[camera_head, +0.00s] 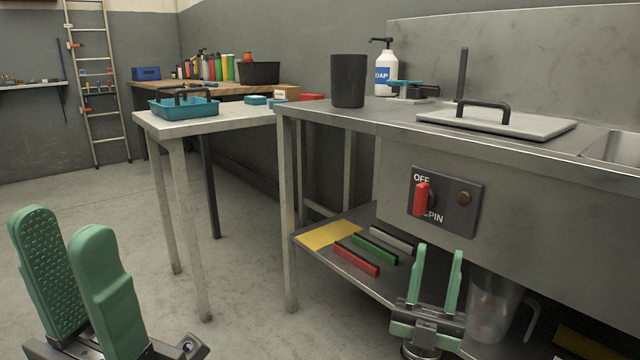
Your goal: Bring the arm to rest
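My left gripper (65,222) is large in the lower left, with two green fingers pointing up. Its fingers stand apart with nothing between them, above the floor. My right gripper (440,250) is at the lower right, in front of the steel bench. Its two green fingers point up, are apart and hold nothing. It appears below the switch panel (444,202) and overlaps the view of the lower shelf (345,277). The arm links behind both grippers are mostly out of the picture.
The steel bench (380,115) bears a dark cup (348,80), a soap bottle (385,72) and a handled lid (497,123). A clear pitcher (492,305) is close behind my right gripper. A small table (215,122) stands left. The floor (90,215) at left is clear.

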